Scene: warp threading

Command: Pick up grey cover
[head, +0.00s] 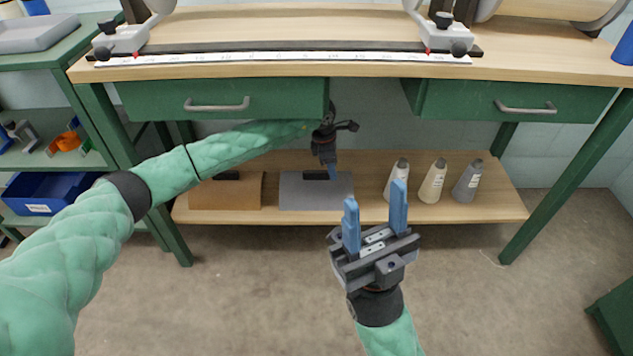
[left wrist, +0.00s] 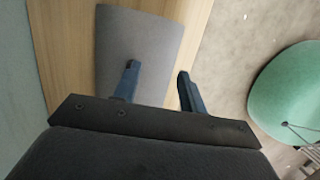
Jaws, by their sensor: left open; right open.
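My left gripper (head: 332,172) reaches in under the drawer and points down over the back right of the grey cover. In the left wrist view its open, empty fingers (left wrist: 157,72) hang over the grey cover (left wrist: 145,35), one over its face and one near its edge. Whether the fingertips touch it, I cannot tell. My right gripper (head: 374,205) is open and empty, fingers up, in front of the shelf.
Green drawers (head: 220,98) hang above my left arm. A blue bin (head: 45,194) stands at the far left.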

